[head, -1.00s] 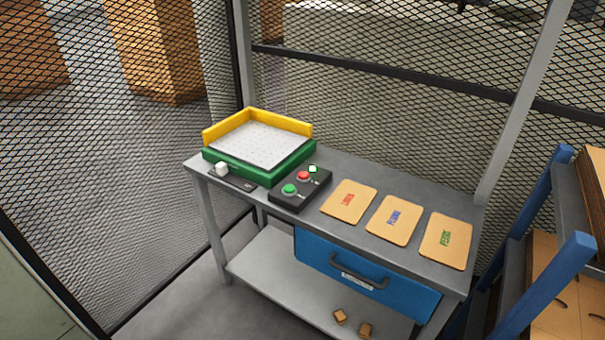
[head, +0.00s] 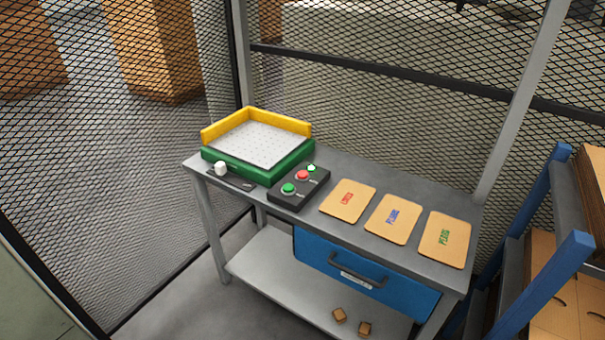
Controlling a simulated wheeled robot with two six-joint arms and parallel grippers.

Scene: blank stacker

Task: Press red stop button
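The red stop button (head: 303,175) is a round cap on a black control box (head: 299,188) on the grey table. A green button (head: 289,188) sits nearer the front on the same box. A small lit green-white lamp (head: 312,168) is at the box's back end. Nothing touches the box or covers the red button. Neither of my grippers is in the head view.
A green-based tray with yellow walls (head: 257,122) stands left of the box, with a white knob (head: 221,168) in front. Labelled cards (head: 348,200) lie to the right on the grey table (head: 333,165). Mesh fencing and a blue-posted rack (head: 545,280) surround it.

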